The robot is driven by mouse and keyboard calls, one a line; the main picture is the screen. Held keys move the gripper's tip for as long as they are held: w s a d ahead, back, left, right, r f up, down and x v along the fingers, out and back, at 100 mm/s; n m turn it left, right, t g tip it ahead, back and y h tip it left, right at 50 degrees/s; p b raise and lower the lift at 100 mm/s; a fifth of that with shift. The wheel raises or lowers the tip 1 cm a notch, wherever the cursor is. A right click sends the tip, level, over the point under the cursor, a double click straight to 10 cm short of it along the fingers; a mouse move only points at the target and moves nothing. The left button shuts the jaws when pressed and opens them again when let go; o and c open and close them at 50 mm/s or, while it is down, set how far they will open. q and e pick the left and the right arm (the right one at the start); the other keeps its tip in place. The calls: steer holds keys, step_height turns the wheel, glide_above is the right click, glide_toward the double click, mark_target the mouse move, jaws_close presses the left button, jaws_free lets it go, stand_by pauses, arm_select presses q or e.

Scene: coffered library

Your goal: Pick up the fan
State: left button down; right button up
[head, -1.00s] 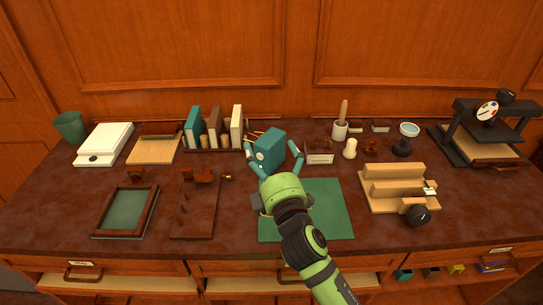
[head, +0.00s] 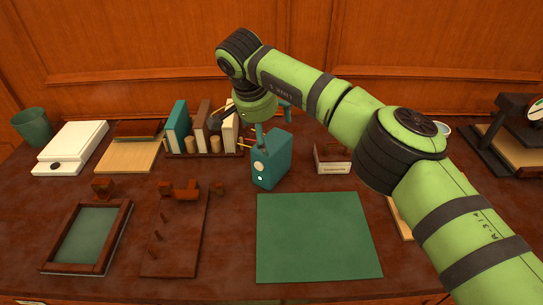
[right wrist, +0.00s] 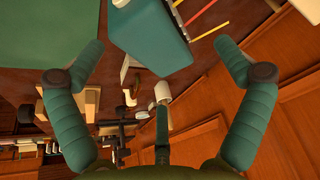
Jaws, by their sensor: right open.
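A teal box (head: 274,162) with a pale round dial and a small white spot on its narrow side stands upright behind the green mat. I cannot tell whether it is the fan; nothing else has a plain fan shape. It also shows in the right wrist view (right wrist: 150,35), at the top between the fingers. My right gripper (head: 272,128) is open and empty, at the box's top in the head view; contact cannot be told. Its spread fingers show in the right wrist view (right wrist: 160,48). My left gripper is not in view.
Books in a wooden rack (head: 203,130) stand close left of the box. Pencils (right wrist: 208,25) lie near it. A labelled holder (head: 333,165) is to the right. The green mat (head: 315,238) in front is bare. My right arm hides much of the right side.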

mark_target(275, 143)
steer(key=shift+w+d+f, duration=0.1)
steer(key=shift+w+d, duration=0.2)
steer(key=shift+w, duration=0.25)
steer(key=shift+s+d, duration=0.15)
steer(key=shift+s, duration=0.05)
steer(key=shift+s+d+f+p, duration=0.2)
steer(key=shift+s+f+p, duration=0.05)
steer(key=shift+f+p, duration=0.2)
steer(key=shift+s+d+f+p, duration=0.2)
steer(key=shift+s+f+p, duration=0.05)
steer(key=shift+f+p, duration=0.2)
steer(key=x, duration=0.3)
steer(key=shift+w+p, duration=0.1)
steer(key=shift+p, duration=0.25)
steer(key=shift+w+f, duration=0.1)
steer(key=shift+f, duration=0.25)
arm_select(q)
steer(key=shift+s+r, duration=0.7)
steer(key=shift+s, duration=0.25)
arm_select(e)
steer(key=shift+d+f, duration=0.1)
steer(key=shift+f, duration=0.15)
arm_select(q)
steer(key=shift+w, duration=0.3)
arm_select(e)
steer(key=c, duration=1.6)
